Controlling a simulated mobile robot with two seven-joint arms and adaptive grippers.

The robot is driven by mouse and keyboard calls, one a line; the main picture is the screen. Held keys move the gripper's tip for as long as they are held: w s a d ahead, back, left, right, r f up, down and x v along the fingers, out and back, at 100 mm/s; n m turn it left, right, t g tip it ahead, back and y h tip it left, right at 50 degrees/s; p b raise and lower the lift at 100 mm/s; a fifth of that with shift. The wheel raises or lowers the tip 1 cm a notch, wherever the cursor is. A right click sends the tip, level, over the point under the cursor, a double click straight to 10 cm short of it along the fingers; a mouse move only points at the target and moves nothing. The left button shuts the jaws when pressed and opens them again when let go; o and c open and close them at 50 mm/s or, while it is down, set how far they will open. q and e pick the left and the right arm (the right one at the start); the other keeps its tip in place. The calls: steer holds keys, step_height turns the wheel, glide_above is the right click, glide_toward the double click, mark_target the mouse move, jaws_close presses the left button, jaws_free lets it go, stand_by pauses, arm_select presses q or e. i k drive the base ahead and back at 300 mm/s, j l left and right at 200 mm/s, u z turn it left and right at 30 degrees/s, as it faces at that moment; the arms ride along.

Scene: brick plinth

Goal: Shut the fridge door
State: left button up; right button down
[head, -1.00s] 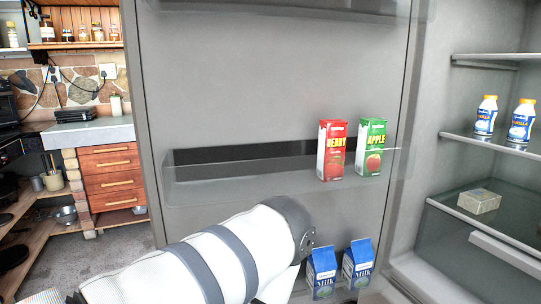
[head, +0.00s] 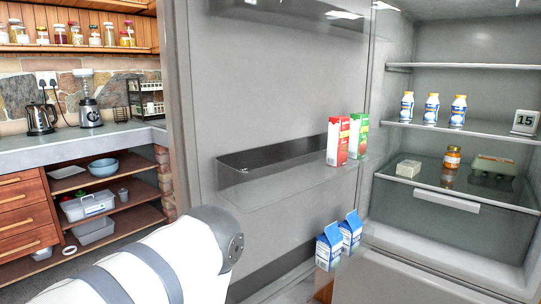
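The grey fridge door (head: 270,90) stands open in the head view, its inner side facing me. Its middle shelf (head: 245,185) holds a red carton (head: 336,143) and a green carton (head: 357,138). Two blue-and-white milk cartons (head: 330,248) stand on a lower shelf. The open fridge interior (head: 470,60) is at the right. My white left arm reaches in from the lower left, in front of the door's lower part. Its gripper is not visible, and I cannot tell whether the arm touches the door. My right gripper is out of view.
Inside the fridge are several white bottles (head: 432,110), a small block (head: 408,168), a jar (head: 452,158), an egg carton (head: 494,166) and a sign reading 15 (head: 524,122). A counter (head: 70,146) with a kettle (head: 40,119) and drawers stands at the left.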

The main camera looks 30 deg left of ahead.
mark_target(251, 89)
steer(key=k+j+z, duration=0.1)
steer(key=j, duration=0.25)
steer(key=k+j+z, duration=0.1)
steer(key=j, duration=0.25)
steer(key=k+j+z, duration=0.1)
steer(key=j, duration=0.25)
steer(key=k+j+z, duration=0.15)
steer(key=i+j+z, duration=0.2)
steer(key=j, duration=0.6)
steer(key=j+z, duration=0.2)
steer(key=j, duration=0.6)
